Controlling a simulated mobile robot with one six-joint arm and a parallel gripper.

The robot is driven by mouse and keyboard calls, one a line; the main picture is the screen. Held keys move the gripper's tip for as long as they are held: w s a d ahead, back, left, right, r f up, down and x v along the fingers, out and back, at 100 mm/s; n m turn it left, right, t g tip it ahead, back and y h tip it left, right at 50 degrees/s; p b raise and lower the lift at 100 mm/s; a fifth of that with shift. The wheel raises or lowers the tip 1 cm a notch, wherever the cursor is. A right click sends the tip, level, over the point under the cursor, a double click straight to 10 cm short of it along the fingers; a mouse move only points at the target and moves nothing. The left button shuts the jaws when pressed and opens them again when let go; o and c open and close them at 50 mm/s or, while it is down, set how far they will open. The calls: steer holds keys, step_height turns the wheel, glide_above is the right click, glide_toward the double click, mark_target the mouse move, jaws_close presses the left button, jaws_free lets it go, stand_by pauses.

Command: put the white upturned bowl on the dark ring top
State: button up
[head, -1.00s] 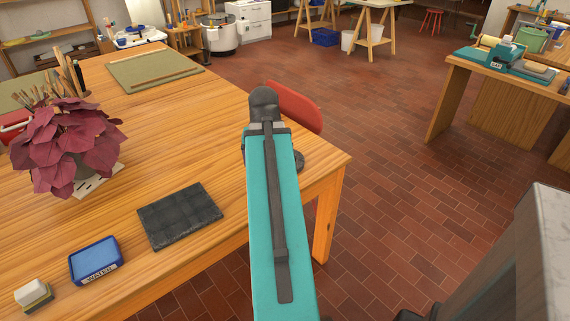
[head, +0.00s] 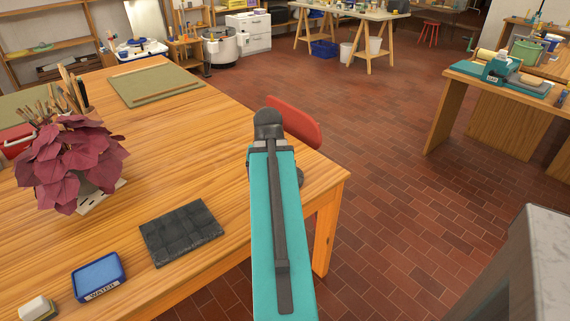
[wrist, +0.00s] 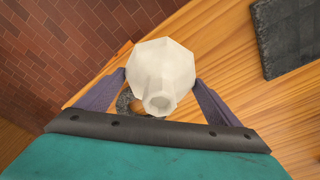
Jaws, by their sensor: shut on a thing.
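The white upturned bowl (wrist: 160,62), faceted with a short round foot, is between the two fingers of my gripper (wrist: 160,78) in the wrist view. My gripper is shut on it, with a finger against each side. Behind the bowl, a grey speckled ring (wrist: 124,101) with a brownish middle shows partly. The bowl and a finger hide the rest of it. In the head view, a dark rounded piece (head: 299,173) shows beside my arm near the table's right edge, perhaps the same ring. The bowl and my gripper are hidden behind my arm there.
On the wooden table (head: 180,140) are a dark slate tile (head: 181,232), a blue water box (head: 98,276), a white block (head: 36,308), a leafy red plant (head: 70,160) and a green board (head: 155,84). A red chair back (head: 295,122) stands behind the table's right edge.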

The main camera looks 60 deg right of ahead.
steer(key=shift+w+d+r+p, duration=0.15)
steer(key=shift+d+p, duration=0.3)
steer(key=shift+p, duration=1.65)
steer(key=p, duration=0.5)
steer(key=shift+d, duration=0.35)
steer(key=w+d+p, duration=0.1)
steer(key=d, duration=0.3)
steer(key=w+d+f+p, duration=0.1)
steer(key=d, duration=0.3)
steer(key=w+d+p, duration=0.1)
steer(key=d+p, duration=0.1)
steer(key=d, duration=0.3)
steer(key=shift+w+f, duration=0.4)
steer(key=shift+f+p, duration=0.95)
steer(key=shift+f, duration=0.85)
steer(key=shift+f, duration=0.1)
steer(key=o, duration=0.8)
